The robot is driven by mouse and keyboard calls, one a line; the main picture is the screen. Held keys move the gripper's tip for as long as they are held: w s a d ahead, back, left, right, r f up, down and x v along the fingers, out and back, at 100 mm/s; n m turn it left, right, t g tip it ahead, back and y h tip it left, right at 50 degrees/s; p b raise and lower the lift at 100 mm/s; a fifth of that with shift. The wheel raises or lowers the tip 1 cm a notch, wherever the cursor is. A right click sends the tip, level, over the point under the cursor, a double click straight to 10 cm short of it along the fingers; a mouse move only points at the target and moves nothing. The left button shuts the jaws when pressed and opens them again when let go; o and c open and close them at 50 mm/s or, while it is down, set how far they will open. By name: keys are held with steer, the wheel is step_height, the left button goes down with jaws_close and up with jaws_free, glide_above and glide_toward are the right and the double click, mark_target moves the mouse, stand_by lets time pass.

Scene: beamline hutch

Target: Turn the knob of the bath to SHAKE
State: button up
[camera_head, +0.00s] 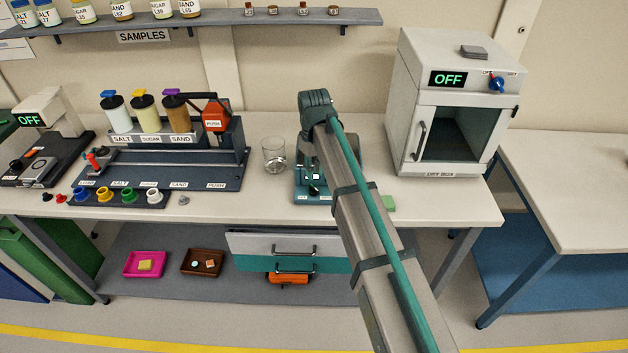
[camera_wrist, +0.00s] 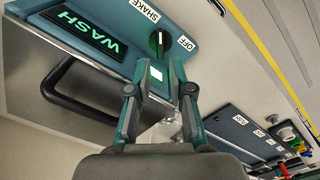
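The bath is a teal-fronted unit (camera_wrist: 185,18) in the wrist view, with a lit display (camera_wrist: 82,34) reading WASH. Its dark round knob (camera_wrist: 158,43) with a pale pointer mark sits between a SHAKE label (camera_wrist: 145,10) and an OFF label (camera_wrist: 185,43). My gripper (camera_wrist: 158,68) is open, its two fingers apart just below the knob in the picture. A small bright pale-green patch shows between the fingers. I cannot tell whether the fingers touch anything. In the head view my arm hides most of the bath; its teal base (camera_head: 311,197) shows on the bench.
A glass beaker (camera_head: 274,155) stands left of the bath, near the SALT, SUGAR and SAND dispenser rack (camera_head: 172,170). A drying oven (camera_head: 440,95) reading OFF stands right. A green block (camera_head: 388,203) lies at the bench's front edge.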

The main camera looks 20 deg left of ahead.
mark_target(314, 187)
step_height(314, 187, up, 6)
steer(key=shift+f, duration=0.1)
stand_by(0.5)
